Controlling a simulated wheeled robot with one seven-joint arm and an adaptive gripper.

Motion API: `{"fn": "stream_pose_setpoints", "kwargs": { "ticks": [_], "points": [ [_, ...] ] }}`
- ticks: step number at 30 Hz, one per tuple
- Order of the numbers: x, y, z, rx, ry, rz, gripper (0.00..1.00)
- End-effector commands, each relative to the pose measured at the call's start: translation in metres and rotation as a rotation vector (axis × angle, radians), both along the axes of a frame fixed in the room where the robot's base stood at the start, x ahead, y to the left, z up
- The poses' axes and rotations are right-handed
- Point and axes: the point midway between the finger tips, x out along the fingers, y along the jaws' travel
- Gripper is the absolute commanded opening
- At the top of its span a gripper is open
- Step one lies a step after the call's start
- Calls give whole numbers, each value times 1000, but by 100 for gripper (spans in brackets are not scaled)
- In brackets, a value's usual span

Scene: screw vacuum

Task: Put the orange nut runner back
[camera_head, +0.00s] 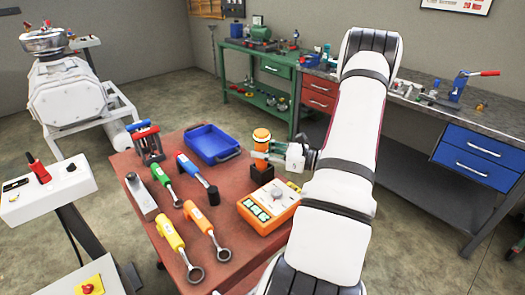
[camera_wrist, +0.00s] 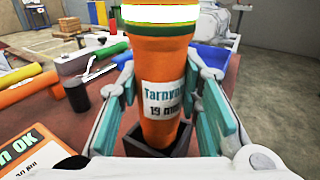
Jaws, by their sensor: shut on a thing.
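The orange nut runner (camera_head: 261,140) stands upright near the right edge of the red-brown table (camera_head: 165,220). Its lower end is in a small dark square holder (camera_head: 262,172). In the wrist view the orange body (camera_wrist: 160,60) has a white label, a green band and a bright top, and its lower end sits within the dark holder (camera_wrist: 185,140). My gripper (camera_head: 268,154) reaches in from the right, its teal-padded fingers on both sides of the body. It is shut on the nut runner. The bottom inside the holder is hidden.
An orange box with a green display (camera_head: 268,207) stands just in front of the holder. A blue tray (camera_head: 212,144) lies behind left. Green (camera_head: 161,175), blue (camera_head: 188,166), yellow (camera_head: 170,232) and orange-handled (camera_head: 198,217) tools and a black cylinder (camera_head: 213,195) lie on the table's left and middle.

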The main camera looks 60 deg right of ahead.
Motion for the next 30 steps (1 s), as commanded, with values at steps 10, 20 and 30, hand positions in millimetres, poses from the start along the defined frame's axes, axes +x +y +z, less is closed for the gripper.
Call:
{"fn": "stream_pose_setpoints", "kwargs": {
  "ticks": [10, 20, 30],
  "points": [
    [1, 0, -10, 0, 0, 0, 0],
    [0, 0, -10, 0, 3, 0, 52],
    [-1, 0, 3, -1, 1, 0, 52]
  ]
}}
